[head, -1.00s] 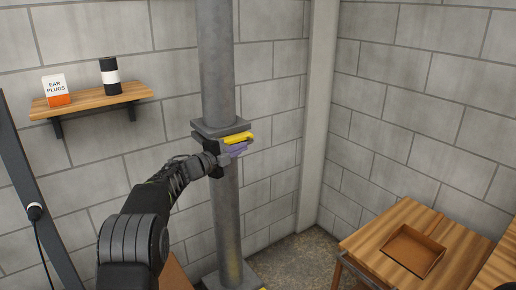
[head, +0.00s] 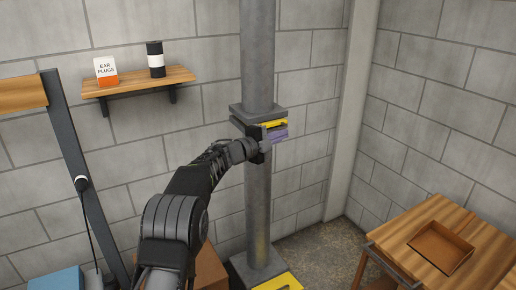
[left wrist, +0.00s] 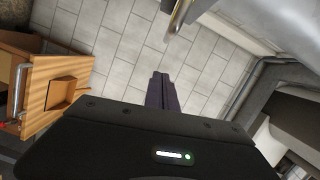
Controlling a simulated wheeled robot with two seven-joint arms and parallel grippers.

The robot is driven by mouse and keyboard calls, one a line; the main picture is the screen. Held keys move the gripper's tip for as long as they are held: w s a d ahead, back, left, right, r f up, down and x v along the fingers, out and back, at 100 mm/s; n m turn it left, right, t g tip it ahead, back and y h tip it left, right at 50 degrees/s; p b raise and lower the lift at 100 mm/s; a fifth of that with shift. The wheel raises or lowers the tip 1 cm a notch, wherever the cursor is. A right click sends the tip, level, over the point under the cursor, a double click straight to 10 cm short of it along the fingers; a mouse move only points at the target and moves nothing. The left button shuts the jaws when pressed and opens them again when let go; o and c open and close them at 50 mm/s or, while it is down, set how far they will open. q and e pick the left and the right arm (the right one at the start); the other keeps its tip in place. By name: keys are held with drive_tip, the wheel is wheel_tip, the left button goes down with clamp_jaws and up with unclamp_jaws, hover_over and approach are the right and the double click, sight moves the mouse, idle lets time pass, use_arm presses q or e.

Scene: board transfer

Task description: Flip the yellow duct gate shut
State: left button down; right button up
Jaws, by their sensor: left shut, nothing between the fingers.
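The grey vertical duct (head: 257,205) stands near the wall corner. Its square collar is at mid-height, and the yellow gate (head: 274,122) shows as a narrow strip at the collar's right side. My left gripper (head: 279,137) is at the collar, just below the yellow strip, with its purple fingers shut and empty. I cannot tell whether the fingers touch the gate. In the left wrist view the shut fingers (left wrist: 163,91) point away from the camera with nothing between them. My gripper body and wrist hide part of the collar. My right gripper is out of view.
A wall shelf (head: 138,82) at the left holds an ear plugs box (head: 106,72) and a dark can with a white band (head: 156,59). A wooden table (head: 405,231) with a brown tray (head: 440,248) stands at the lower right. Floor between duct and table is clear.

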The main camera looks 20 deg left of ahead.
use_arm(q)
drive_tip(key=b+v, duration=0.3)
drive_tip(key=v, duration=0.6)
drive_tip(key=shift+s+a, duration=0.2)
drive_tip(key=shift+a, duration=0.15)
drive_tip(key=shift+s, duration=0.1)
